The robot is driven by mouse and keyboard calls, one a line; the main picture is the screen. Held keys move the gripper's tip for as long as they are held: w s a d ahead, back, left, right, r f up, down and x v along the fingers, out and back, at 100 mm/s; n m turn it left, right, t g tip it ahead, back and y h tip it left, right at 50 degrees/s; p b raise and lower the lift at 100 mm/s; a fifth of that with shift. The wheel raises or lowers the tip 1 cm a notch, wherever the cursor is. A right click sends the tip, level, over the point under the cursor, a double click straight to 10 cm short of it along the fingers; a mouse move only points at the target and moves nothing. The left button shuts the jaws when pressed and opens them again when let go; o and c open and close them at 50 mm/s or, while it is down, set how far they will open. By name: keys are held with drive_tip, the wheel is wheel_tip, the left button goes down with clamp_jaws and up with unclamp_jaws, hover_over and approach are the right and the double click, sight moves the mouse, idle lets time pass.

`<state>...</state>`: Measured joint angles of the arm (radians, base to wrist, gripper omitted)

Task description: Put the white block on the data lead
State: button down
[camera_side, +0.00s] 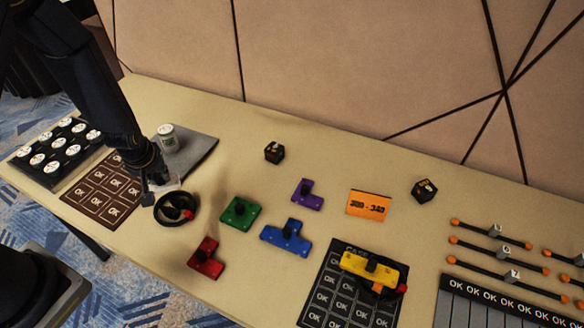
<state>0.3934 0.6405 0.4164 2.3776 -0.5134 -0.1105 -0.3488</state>
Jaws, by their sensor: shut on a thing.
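My gripper (149,190) is at the left of the table, pointing down and shut on the white block (170,183). The block is pale and partly hidden by the fingers. A black coiled lead with a red end (177,208), which looks like the data lead, lies just in front and to the right of them. The gripper and block overlap its upper left edge in the picture; I cannot tell whether they touch it. A second dark coil with a red end (402,289) shows partly under a yellow block (369,269) on a black OK grid.
Green (241,212), red (206,259), blue (287,238) and purple (307,194) blocks lie mid-table. A white can (168,138) stands on a grey cloth (200,148) behind the gripper. A brown OK card (103,190) lies left. Two black dice (274,152) (424,190) stand farther back.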

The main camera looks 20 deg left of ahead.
wheel_tip(320, 180, down, 7)
drive_tip(key=shift+a+f, duration=0.1)
drive_tip(key=shift+f, duration=0.1)
idle(0.3)
drive_tip(key=c, duration=1.1)
unclamp_jaws()
drive_tip(key=shift+f, duration=0.15)
drive_tip(key=shift+o, duration=0.2)
